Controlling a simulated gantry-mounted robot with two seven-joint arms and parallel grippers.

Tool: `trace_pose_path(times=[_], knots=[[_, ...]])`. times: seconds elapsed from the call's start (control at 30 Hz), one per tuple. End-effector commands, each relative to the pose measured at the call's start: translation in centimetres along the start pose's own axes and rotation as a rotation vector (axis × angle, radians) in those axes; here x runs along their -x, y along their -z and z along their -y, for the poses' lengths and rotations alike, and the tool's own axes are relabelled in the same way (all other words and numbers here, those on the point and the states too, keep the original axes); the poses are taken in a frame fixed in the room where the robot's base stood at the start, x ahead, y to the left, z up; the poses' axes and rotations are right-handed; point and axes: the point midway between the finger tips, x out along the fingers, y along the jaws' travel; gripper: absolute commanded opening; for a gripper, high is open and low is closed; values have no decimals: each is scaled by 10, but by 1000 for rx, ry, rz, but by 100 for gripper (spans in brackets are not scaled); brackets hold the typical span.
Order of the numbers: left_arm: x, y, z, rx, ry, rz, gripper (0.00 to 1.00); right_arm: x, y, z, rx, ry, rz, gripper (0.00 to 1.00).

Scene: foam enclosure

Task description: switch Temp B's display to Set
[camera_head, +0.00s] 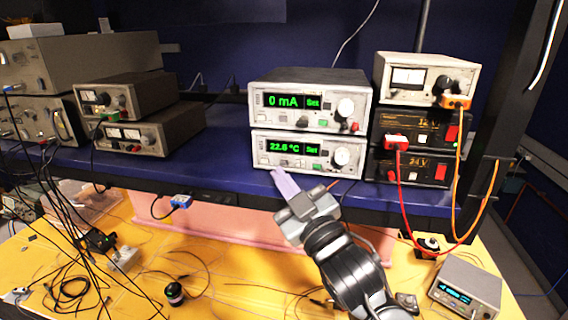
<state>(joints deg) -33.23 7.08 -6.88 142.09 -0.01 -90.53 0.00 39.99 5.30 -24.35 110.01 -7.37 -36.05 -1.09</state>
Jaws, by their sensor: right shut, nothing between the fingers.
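Two stacked instruments with green displays stand on the blue shelf. The lower one (262,150) reads 22.6 °C with "Set" (312,150) beside it; by its temperature reading it looks like Temp B, though no name label is legible. The upper one (262,115) reads 0 mA, also with "Set". Each has a round white knob at right and small buttons along its lower front. My right gripper (282,180) is shut and empty, its pale fingers just below the lower instrument's front, near its lower left edge. I cannot tell whether they touch it. My left gripper is not in view.
At right, a white meter unit (405,95) sits on two black supplies (410,170), with red and orange cables hanging to the yellow table. Grey instruments (130,95) fill the shelf's left. The shelf's front edge (235,185) lies close to my gripper. Loose cables litter the table.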

Motion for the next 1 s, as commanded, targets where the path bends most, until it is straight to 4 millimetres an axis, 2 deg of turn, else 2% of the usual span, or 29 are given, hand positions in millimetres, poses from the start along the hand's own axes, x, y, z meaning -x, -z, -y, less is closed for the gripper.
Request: trace_pose_path(times=[0.4,1.0], knots=[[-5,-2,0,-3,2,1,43,25,22,17,-2,-3,-9,0],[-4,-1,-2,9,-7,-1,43,27,24,18,-1,-4,-11,0]])
